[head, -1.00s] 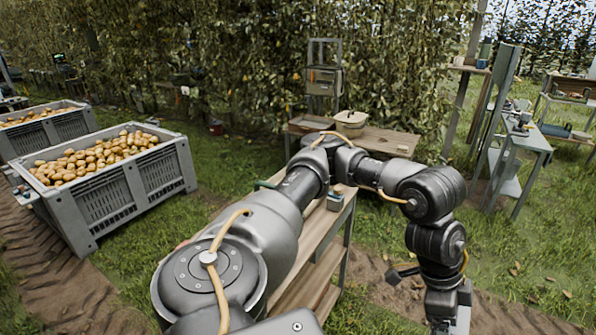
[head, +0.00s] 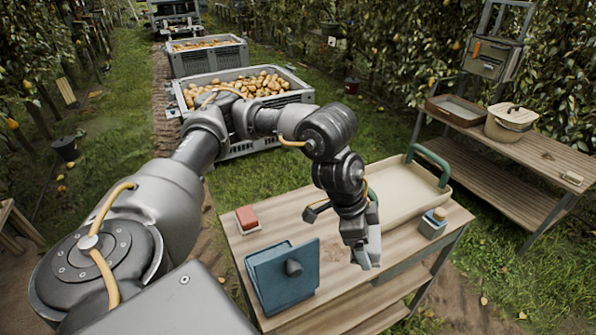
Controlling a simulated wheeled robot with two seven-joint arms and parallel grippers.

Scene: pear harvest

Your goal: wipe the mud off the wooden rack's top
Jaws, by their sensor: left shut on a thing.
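A wooden rack (head: 340,221) with a pale plank top and lower shelves stands in front of me. A second wooden rack (head: 545,158) stands at the back right. My left gripper (head: 367,256) points down over the front part of the nearer rack's top. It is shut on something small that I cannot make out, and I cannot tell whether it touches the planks. My right gripper is not in view.
Pear crates (head: 250,146) stand beyond.

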